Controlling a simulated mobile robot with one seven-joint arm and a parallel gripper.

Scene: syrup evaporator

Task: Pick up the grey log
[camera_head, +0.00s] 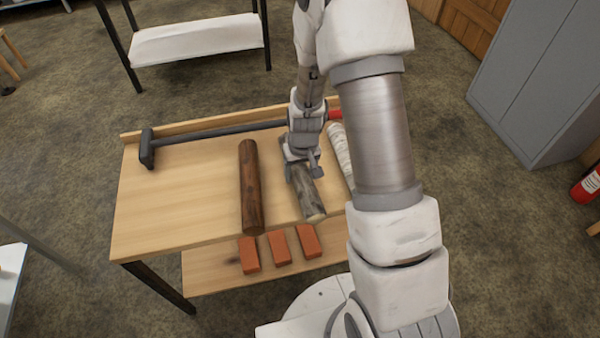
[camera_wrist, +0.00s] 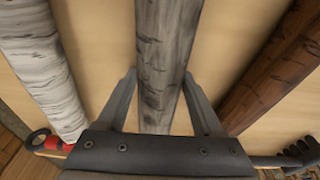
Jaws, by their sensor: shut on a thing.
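The grey log (camera_head: 308,197) lies on the wooden table between a brown log and a white log. In the head view my gripper (camera_head: 303,172) is over it, and its far part is hidden under my gripper and wrist. In the wrist view the grey log (camera_wrist: 163,60) runs lengthwise between the two fingers of my gripper (camera_wrist: 160,92), one finger on each side. My gripper is shut on the grey log. I cannot tell whether the log is clear of the tabletop.
The brown log (camera_head: 249,185) lies to the left, the white log (camera_head: 341,155) to the right, partly behind my arm. A long-handled hammer (camera_head: 215,131) lies along the table's (camera_head: 150,215) back. Several orange bricks (camera_head: 279,248) sit on the lower shelf. A grey cabinet (camera_head: 545,75) stands right.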

